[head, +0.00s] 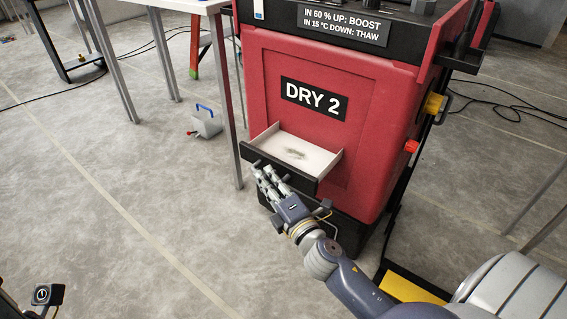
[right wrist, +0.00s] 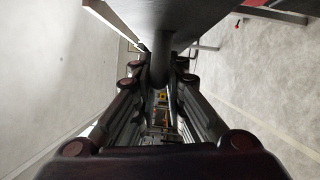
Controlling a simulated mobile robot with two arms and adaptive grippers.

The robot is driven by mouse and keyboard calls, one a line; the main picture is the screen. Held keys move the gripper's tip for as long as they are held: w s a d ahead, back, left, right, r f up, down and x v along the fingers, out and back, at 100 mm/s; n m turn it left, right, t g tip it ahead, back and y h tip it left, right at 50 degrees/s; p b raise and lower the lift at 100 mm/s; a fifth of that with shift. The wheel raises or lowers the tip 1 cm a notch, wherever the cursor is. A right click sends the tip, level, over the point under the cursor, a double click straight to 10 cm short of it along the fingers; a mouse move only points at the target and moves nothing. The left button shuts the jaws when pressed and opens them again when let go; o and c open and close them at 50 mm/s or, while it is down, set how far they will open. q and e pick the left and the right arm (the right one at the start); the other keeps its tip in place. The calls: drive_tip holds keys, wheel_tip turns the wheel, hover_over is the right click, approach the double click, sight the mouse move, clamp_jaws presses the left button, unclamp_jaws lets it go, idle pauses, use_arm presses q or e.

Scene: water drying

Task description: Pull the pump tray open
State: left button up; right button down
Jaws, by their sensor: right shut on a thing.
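The pump tray (head: 299,153) juts out of the front of the red DRY 2 unit (head: 370,120) in the head view, pulled out with its white inside showing. A small dark smudge lies on its floor. My right gripper (head: 266,178) is at the tray's dark front, shut on its handle. In the right wrist view the dark handle (right wrist: 161,70) sits between the fingers, below the tray's dark front panel (right wrist: 165,15). My left gripper is not seen; only a small part, probably of my left arm, shows at the lower left.
A white table (head: 190,4) with thin legs stands left of the unit, one leg close to the tray. A grey container with a blue handle (head: 206,122) is on the floor. Cables (head: 500,105) lie at the right. The floor in front of the tray is clear.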

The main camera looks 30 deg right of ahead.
drive_tip(key=shift+s+a, duration=0.35)
drive_tip(key=shift+a, duration=0.45)
drive_tip(key=shift+s+a, duration=0.3)
drive_tip(key=shift+a, duration=0.45)
drive_tip(key=c, duration=1.7)
unclamp_jaws()
drive_tip(key=shift+o, duration=0.2)
drive_tip(key=s, duration=1.2)
drive_tip(key=shift+f, duration=0.45)
drive_tip(key=shift+d, duration=0.1)
